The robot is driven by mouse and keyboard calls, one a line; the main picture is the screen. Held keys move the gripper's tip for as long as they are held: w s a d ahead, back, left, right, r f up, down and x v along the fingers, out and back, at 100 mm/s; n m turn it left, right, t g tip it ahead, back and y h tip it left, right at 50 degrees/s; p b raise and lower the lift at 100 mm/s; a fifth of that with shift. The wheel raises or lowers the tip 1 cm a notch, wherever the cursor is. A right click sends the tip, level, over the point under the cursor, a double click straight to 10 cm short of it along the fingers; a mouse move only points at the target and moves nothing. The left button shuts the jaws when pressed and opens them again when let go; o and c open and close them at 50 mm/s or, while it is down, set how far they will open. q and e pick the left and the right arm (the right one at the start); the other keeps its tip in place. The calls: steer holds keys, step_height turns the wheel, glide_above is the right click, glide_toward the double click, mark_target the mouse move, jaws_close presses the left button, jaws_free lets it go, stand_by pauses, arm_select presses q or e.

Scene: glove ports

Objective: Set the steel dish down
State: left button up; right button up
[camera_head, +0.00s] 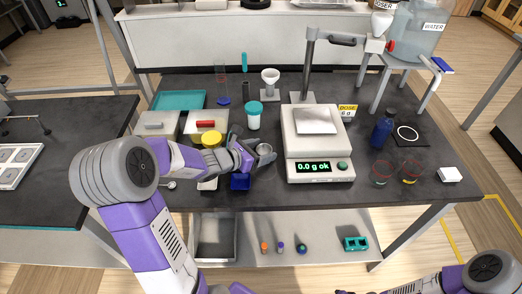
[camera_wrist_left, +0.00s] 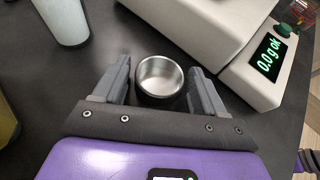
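The steel dish (camera_wrist_left: 160,78) is a small round metal cup, upright and empty inside, between the fingers of my left gripper (camera_wrist_left: 160,88) in the left wrist view. In the head view the dish (camera_head: 264,150) is at the tips of my left gripper (camera_head: 259,157), just left of the scale. I cannot tell whether its base touches the dark table (camera_head: 330,197). My right arm shows only at the bottom right edge of the head view; its fingers cannot be made out.
The scale (camera_head: 320,172) reads 0.0 g ok, close right of the dish. Red-marked beakers (camera_head: 381,173) and a blue bottle (camera_head: 382,131) stand right. The front middle table is clear.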

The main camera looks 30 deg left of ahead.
arm_select(q)
steer(key=shift+o, duration=0.7)
steer(key=shift+r, duration=0.2)
steer(key=p+v, duration=0.3)
steer(key=v, duration=0.7)
steer(key=shift+s+a+r+p, duration=0.15)
steer(key=shift+s+r+p, duration=0.15)
steer(key=shift+s+a+r, duration=0.15)
steer(key=shift+s, duration=0.45)
